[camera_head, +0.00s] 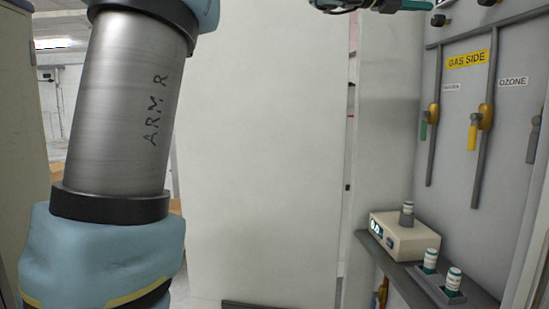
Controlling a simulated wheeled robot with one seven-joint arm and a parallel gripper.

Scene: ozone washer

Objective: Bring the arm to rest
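My arm (124,105) fills the left side of the head view. It shows as a silver metal link marked "ARM R" between two light blue joint covers. The upper joint is cut off by the top edge and the lower one by the bottom edge. I cannot make out my gripper. A dark part with thin cables (345,5) pokes in at the top edge beside a teal piece (405,4). Too little of it shows to tell what it is.
A grey panel (472,150) labelled "GAS SIDE" stands at the right, with yellow-handled (473,132) and green-handled (424,127) valves. Below it, a shelf (405,282) bears a cream device (405,236) and capped vials (453,280). A plain pale wall (262,150) fills the middle.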

